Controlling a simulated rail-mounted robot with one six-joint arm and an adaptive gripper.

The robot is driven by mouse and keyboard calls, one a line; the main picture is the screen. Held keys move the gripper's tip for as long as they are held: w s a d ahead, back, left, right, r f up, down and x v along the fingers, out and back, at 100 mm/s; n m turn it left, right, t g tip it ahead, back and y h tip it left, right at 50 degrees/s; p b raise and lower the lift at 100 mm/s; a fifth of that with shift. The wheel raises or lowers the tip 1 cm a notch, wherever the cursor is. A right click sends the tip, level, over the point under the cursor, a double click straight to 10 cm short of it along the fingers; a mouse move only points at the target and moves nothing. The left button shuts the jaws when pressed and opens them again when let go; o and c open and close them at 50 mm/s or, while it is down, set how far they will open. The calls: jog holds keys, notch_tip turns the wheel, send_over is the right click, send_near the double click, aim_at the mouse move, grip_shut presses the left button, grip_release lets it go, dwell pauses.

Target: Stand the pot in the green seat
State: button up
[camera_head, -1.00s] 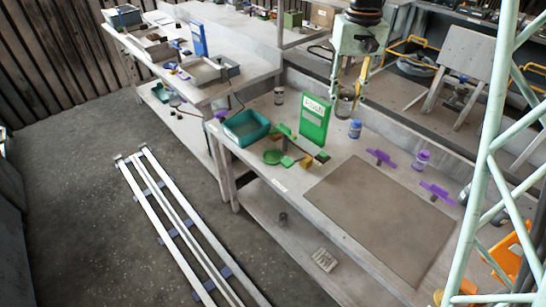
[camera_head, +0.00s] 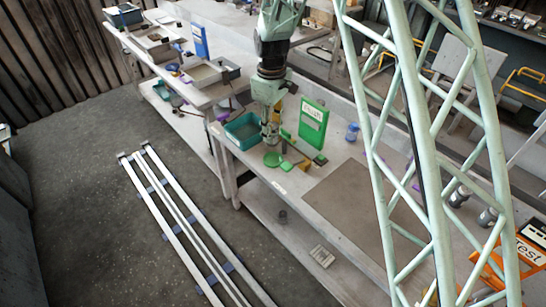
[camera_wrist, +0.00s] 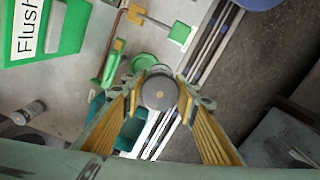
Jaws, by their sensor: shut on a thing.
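The pot, a small round vessel with a grey top (camera_wrist: 158,92), sits between my yellow-padded fingers in the wrist view. My gripper (camera_head: 270,138) is shut on it in the head view, above the workbench and just in front of the teal bin. The green seat (camera_head: 273,159), a round green piece on the bench, lies just below my gripper in the head view. In the wrist view the pot and fingers cover most of what lies beneath, so I cannot tell the gap between pot and seat.
A green "Flush" board (camera_head: 312,125) stands right of my gripper. The teal bin (camera_head: 240,128) is close on the left. Small green and brown parts (camera_head: 296,160) lie right of the seat. A blue-lidded jar (camera_head: 352,132) stands farther right. The grey mat (camera_head: 335,205) is clear.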

jog(key=s+a+f+n+p, duration=0.3)
jog(key=a+f+n, duration=0.4)
jog(key=a, duration=0.6)
notch_tip(320, 180, down, 2)
jog(key=shift+s+a+f+p, duration=0.1)
jog(key=shift+s+a+p, duration=0.15)
jog(key=shift+s+p, duration=0.05)
jog(key=w+d, duration=0.2)
jog(key=d, duration=0.2)
jog(key=w+d+f+p, duration=0.1)
jog(key=w+d, duration=0.2)
jog(key=d, duration=0.2)
jog(key=w+d, duration=0.3)
jog(key=d, duration=0.1)
jog(key=shift+w+d+f+p, duration=0.15)
jog(key=shift+d+p, duration=0.2)
jog(key=shift+p, duration=0.05)
jog(key=shift+f, duration=0.15)
jog(key=shift+f+p, duration=0.3)
jog(key=shift+f, duration=1.35)
jog(key=shift+f, duration=0.2)
jog(key=o, duration=1)
